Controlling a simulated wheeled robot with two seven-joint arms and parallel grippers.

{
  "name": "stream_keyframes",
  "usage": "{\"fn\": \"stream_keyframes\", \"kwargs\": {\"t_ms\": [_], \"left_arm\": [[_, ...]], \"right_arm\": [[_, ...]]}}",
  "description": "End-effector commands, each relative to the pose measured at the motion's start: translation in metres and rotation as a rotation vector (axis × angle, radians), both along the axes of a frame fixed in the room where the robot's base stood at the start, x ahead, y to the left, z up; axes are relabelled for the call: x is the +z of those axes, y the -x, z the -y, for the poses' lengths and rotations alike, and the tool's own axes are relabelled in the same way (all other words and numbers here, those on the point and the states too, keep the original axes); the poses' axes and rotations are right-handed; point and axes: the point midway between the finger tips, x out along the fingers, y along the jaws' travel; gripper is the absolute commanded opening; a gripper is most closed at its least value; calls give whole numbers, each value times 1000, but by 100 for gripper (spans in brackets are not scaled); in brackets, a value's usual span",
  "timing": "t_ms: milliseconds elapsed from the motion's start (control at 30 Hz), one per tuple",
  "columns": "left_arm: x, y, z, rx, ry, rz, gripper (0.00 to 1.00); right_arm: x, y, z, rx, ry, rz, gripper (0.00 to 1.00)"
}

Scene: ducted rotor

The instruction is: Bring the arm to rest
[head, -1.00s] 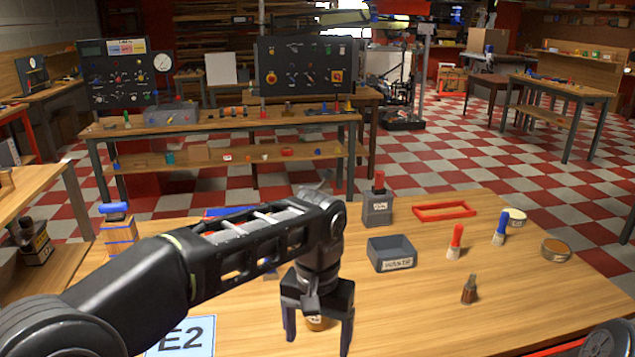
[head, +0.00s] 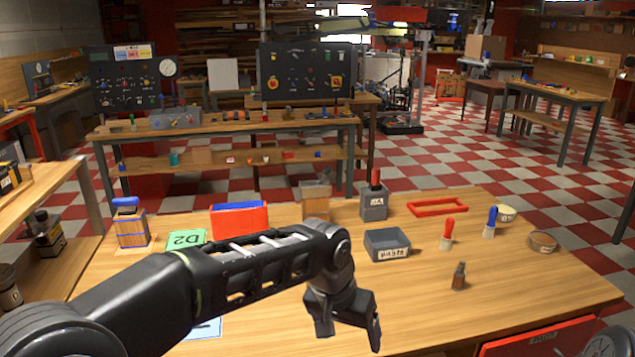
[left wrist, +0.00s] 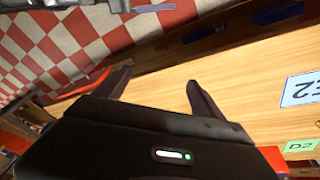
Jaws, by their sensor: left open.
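My left arm reaches in from the left over the wooden workbench (head: 520,285). My left gripper (head: 349,334) hangs near the bench's front edge, tilted, with its fingers apart and nothing seen between them. In the left wrist view the same gripper (left wrist: 158,82) shows two spread, empty fingers over the bench edge, with checkered floor beyond. My right gripper is not in view.
On the bench stand a grey bin (head: 387,245), a dark bottle (head: 459,276), a red brush (head: 447,235), a blue brush (head: 490,222), a red frame (head: 437,207) and a red-blue box (head: 239,219). The bench's front right is clear.

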Motion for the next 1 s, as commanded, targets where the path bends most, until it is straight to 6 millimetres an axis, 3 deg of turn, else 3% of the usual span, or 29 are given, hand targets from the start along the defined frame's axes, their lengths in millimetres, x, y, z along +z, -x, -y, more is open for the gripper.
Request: {"fn": "stream_keyframes", "kwargs": {"t_ms": [167,267,300,400,467,600,700,800,900,1000], "left_arm": [[-48,-3,23,-31,93,48,80],[-96,-1,26,-22,155,63,80],[-122,3,23,-6,181,65,80],[-198,24,1,71,240,57,80],[-238,44,-19,134,259,45,80],[-313,111,-70,295,261,-26,80],[-346,166,-98,393,241,-113,80],[-363,211,-114,457,222,-214,80],[-376,236,-125,514,214,-282,80],[-380,239,-131,544,215,-299,80]], "right_arm": [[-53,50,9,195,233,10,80],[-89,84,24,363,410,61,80],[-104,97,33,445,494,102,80],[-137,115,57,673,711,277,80],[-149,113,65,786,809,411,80],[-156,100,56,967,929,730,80],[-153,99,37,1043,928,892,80],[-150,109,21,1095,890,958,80],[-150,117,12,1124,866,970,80],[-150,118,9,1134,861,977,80]]}}
